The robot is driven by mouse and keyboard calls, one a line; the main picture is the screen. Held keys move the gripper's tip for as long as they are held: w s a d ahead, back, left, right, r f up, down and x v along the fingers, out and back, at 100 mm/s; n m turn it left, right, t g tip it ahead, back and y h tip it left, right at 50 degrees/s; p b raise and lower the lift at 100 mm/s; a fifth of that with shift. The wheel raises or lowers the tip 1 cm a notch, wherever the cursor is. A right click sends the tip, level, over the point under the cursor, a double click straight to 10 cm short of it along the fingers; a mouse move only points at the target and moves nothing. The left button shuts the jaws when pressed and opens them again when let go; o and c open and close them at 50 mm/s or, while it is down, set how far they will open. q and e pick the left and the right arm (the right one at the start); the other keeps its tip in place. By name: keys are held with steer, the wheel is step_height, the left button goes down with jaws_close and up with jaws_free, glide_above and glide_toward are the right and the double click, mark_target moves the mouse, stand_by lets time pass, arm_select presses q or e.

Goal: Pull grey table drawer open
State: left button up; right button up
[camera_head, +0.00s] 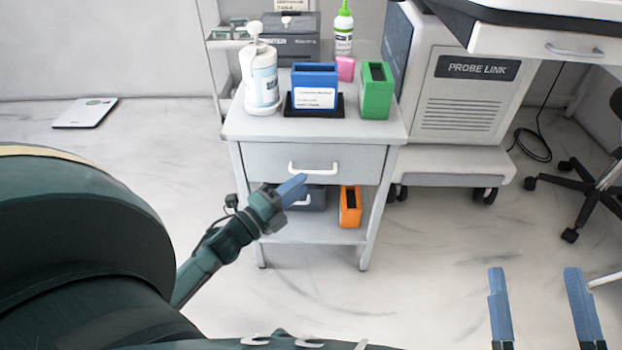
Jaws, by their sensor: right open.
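The grey table (230,127) stands in the middle of the view. Its drawer front (355,162) looks flush with the frame, so the drawer appears shut. A white bar handle (325,171) sits at the middle of the drawer front. My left gripper (300,182) is in front of the table, with its blue fingertips pointing toward the handle and appearing just below its left part. Contact cannot be judged, and its fingers overlap in the view, so the jaw gap is hidden. My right gripper (533,268) is open and empty at the lower right, well away from the table.
A pump bottle (262,82), a blue box (315,76), a green box (376,92) and a green-white bottle (343,32) stand on top. An orange box (350,207) is on the lower shelf. A machine (465,110) stands right; floor in front is clear.

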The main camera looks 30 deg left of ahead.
mark_target(311, 176)
arm_select(q)
steer(key=shift+b+x, duration=0.4)
steer(key=shift+x, duration=1.9)
arm_select(e)
steer(key=shift+w+d+r+n+t+y, duration=0.1)
steer(key=shift+w+r+n+t+y, duration=0.05)
steer(key=shift+r+n+t+y, duration=0.15)
steer(key=shift+w+r+n+t+y, duration=0.1)
steer(key=shift+w+r+n, duration=0.1)
steer(key=shift+r, duration=0.2)
steer(key=shift+s, duration=0.1)
arm_select(q)
jaws_close()
arm_select(e)
steer(key=shift+r, duration=0.1)
